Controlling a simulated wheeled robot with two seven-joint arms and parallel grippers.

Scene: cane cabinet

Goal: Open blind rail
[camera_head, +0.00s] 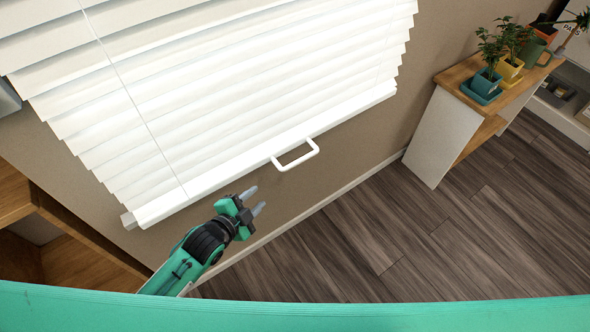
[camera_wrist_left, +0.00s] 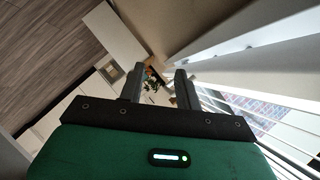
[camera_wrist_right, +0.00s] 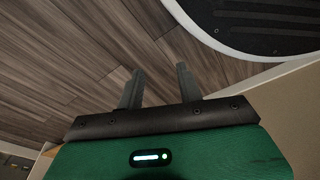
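The white slatted blind (camera_head: 230,80) hangs over the window in the head view, lowered, with its bottom rail (camera_head: 300,132) at the lower edge. A white loop handle (camera_head: 297,156) sticks out from the rail's middle. My left gripper (camera_head: 254,199) is open and empty, below and to the left of the handle, apart from it. In the left wrist view its two fingers (camera_wrist_left: 156,82) stand apart with nothing between them, and the blind's slats (camera_wrist_left: 265,130) show at the right. My right gripper (camera_wrist_right: 158,88) is open and empty over the floor in the right wrist view; the head view does not show it.
A wooden-topped shelf (camera_head: 455,110) with potted plants (camera_head: 487,80) stands at the right. A wooden cabinet (camera_head: 60,245) is at the lower left. The beige wall lies behind the blind, and the wooden floor (camera_head: 400,240) between is clear.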

